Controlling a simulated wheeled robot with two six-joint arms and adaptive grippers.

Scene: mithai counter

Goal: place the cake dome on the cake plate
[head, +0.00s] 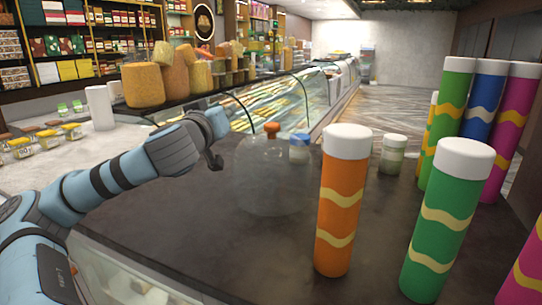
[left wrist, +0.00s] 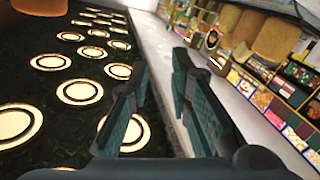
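The cake dome (head: 272,180) is a clear glass dome with an orange knob (head: 272,128), standing on the dark counter near the middle of the head view. I cannot make out a separate cake plate in either view. My right gripper is in neither view.
An orange canister (head: 341,205) and a green canister (head: 447,225) stand right of the dome, with several more canisters behind. The dark counter (head: 190,225) is clear at front left.

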